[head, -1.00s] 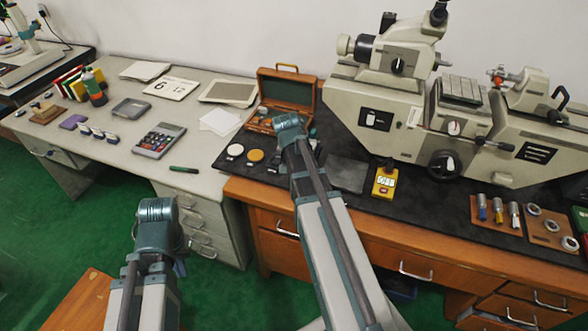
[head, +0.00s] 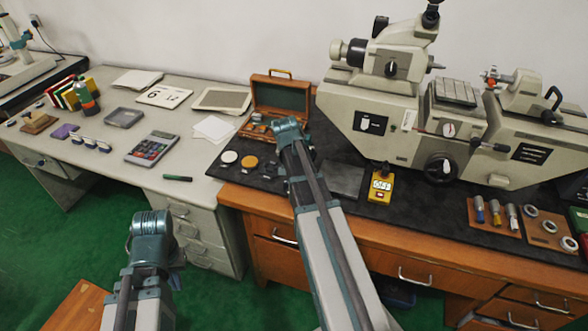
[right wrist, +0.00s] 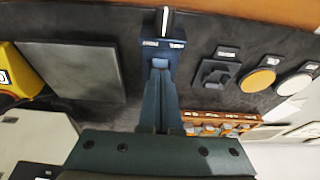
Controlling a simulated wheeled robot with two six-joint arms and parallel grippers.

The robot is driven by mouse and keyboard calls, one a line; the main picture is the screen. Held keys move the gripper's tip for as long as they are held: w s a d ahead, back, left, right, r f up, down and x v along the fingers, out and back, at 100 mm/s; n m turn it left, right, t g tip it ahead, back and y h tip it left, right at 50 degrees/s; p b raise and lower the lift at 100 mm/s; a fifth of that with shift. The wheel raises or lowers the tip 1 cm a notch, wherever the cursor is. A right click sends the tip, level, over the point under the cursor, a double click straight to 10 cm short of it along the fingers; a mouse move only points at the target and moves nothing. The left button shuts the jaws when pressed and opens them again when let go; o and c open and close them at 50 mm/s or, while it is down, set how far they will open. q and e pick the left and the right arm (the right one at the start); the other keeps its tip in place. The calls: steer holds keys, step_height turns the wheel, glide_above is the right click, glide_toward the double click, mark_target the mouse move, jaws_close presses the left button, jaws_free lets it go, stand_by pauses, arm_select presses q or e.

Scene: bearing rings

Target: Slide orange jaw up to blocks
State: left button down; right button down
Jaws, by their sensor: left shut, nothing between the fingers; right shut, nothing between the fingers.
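I cannot make out an orange jaw for certain. A small orange-red part (head: 490,77) sits on the right of the big machine in the head view. My right gripper (right wrist: 160,65) is shut and empty, its tips over or against a small blue fixture (right wrist: 162,46) with two white labels on the mat; I cannot tell if they touch. In the head view my right arm hides this spot. My left gripper (head: 178,270) is partly visible, low over the floor, shut and empty.
The black mat (head: 330,205) carries a white disc (head: 229,157), an orange disc (head: 249,162), a dark block (head: 270,169), a grey plate (head: 342,178) and a yellow meter (head: 380,187). The large cream machine (head: 370,125) fills the back right.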

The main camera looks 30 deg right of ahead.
stand_by(0.3)
steer(key=shift+s+a, duration=0.55)
steer(key=shift+a, duration=0.1)
steer(key=p+v, duration=0.4)
steer(key=shift+d+r, duration=0.1)
steer(key=shift+r, duration=0.1)
steer(key=shift+f, duration=0.1)
stand_by(0.4)
